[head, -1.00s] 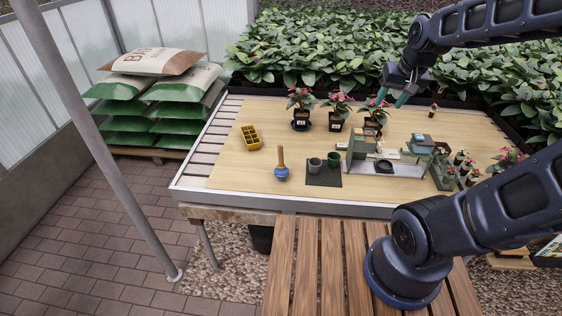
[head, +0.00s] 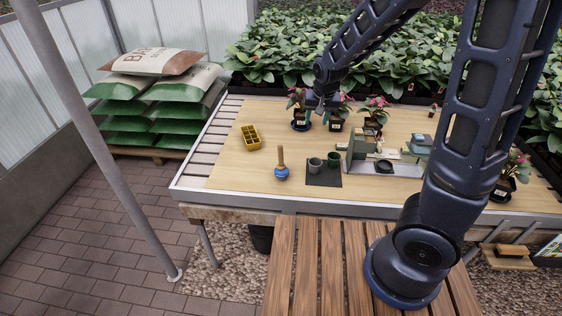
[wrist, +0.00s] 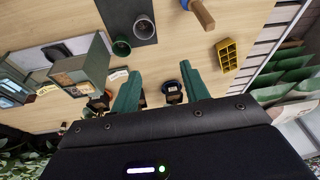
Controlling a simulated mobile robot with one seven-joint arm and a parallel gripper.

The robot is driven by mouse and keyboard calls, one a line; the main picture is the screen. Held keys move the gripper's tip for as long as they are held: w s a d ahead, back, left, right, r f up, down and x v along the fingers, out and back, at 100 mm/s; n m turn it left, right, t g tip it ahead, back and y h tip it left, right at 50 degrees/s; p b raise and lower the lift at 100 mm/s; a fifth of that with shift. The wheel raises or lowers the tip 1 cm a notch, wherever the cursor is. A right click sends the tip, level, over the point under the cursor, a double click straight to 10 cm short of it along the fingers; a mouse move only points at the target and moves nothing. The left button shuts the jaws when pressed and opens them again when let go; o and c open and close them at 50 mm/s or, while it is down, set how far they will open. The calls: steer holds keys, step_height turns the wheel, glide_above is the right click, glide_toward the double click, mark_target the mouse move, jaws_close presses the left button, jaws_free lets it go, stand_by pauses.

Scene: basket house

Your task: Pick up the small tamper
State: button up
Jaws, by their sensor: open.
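The small tamper, with a wooden handle and a blue round base, stands upright on the wooden tabletop in the head view (head: 281,171). In the wrist view its handle (wrist: 203,15) shows at the top edge, right of centre, and its blue base is partly cut off. My gripper (head: 317,115) hangs above the potted flowers, behind and to the right of the tamper, apart from it.
A dark mat (head: 323,179) with a grey cup (head: 315,165) and a green cup (head: 333,159) lies right of the tamper. A yellow compartment tray (head: 251,137) sits to its left. Potted flowers (head: 336,122) stand behind.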

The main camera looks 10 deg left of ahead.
steer(key=n+t, duration=0.1)
steer(key=t, duration=0.1)
glide_toward(280, 148)
steer(key=w, duration=0.1)
steer(key=shift+h, duration=0.3)
steer(key=shift+s+x, duration=0.2)
steer(key=shift+x, duration=2.7)
steer(key=shift+s+x, duration=0.25)
steer(key=shift+x, duration=2.6)
steer(key=shift+a+f, duration=0.15)
steer(key=shift+f, duration=0.05)
jaws_close()
